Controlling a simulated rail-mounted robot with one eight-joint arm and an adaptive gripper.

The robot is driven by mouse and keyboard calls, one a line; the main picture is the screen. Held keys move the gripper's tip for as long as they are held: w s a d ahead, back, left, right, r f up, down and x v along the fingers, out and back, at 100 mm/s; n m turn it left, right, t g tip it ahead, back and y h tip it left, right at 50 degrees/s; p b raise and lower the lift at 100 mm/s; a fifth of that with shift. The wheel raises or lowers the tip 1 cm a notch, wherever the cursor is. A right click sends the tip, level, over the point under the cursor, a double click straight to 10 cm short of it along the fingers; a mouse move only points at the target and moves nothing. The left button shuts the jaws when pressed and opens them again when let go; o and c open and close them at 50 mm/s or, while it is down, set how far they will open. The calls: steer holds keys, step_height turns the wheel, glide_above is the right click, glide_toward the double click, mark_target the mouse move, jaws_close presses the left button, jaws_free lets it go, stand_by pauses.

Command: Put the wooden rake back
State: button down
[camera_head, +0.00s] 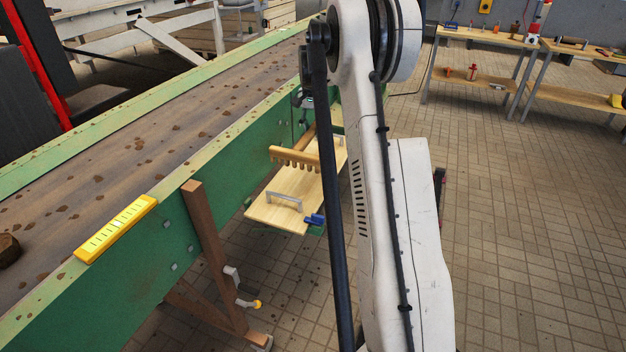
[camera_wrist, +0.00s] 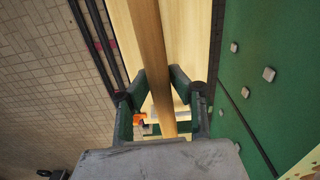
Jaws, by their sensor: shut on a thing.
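The wooden rake (camera_head: 294,157) has a toothed head and a long handle. Its head shows over the light wooden shelf board (camera_head: 262,211) on the side of the green conveyor; I cannot tell whether it touches the board. In the wrist view the rake's handle (camera_wrist: 150,45) runs lengthwise between the fingers of my gripper (camera_wrist: 160,84), which is shut on it. In the head view my gripper (camera_head: 304,98) is small and partly hidden behind my arm. Part of the handle and the board's right side are also hidden by my arm.
The conveyor (camera_head: 150,130) carries scattered brown clods. A yellow scale bar (camera_head: 115,228) lies on its near edge. A metal handle (camera_head: 284,199) and a blue item (camera_head: 314,219) are at the board's front. Workbenches (camera_head: 480,37) stand at the back right. The tiled floor on the right is clear.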

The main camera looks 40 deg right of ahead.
steer(key=shift+d+f, duration=0.25)
steer(key=shift+f, duration=0.45)
step_height(320, 180, down, 9)
steer(key=b, duration=0.2)
steer(key=shift+f+b, duration=0.1)
steer(key=shift+b, duration=0.2)
steer(key=shift+f, duration=0.15)
steer(key=c, duration=1.6)
jaws_free()
steer(key=shift+o, duration=0.2)
